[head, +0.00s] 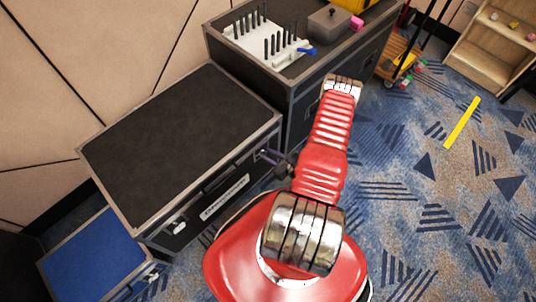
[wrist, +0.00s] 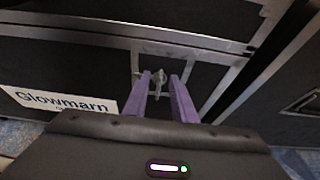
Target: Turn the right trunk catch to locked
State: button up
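The black trunk (head: 180,135) with metal edges stands at the left in the head view. Its front also fills the upper part of the wrist view. The right trunk catch (wrist: 158,80) is a small metal piece on a plate at the lid seam. My gripper (wrist: 160,76) has its two purple fingers on either side of this catch, with visible gaps, so it looks open around it. In the head view my gripper (head: 264,155) is at the trunk's right front, and the right catch is hidden there. The left catch (head: 179,228) shows on the front.
A label (wrist: 55,100) is on the trunk front. A taller dark case (head: 300,85) with a white rack of black pegs stands close on the right. A blue-topped box (head: 92,255) is at lower left. Patterned carpet (head: 440,200) is open to the right.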

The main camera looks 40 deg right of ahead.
jog(key=shift+w, duration=0.1)
grip_shut()
dwell(0.3)
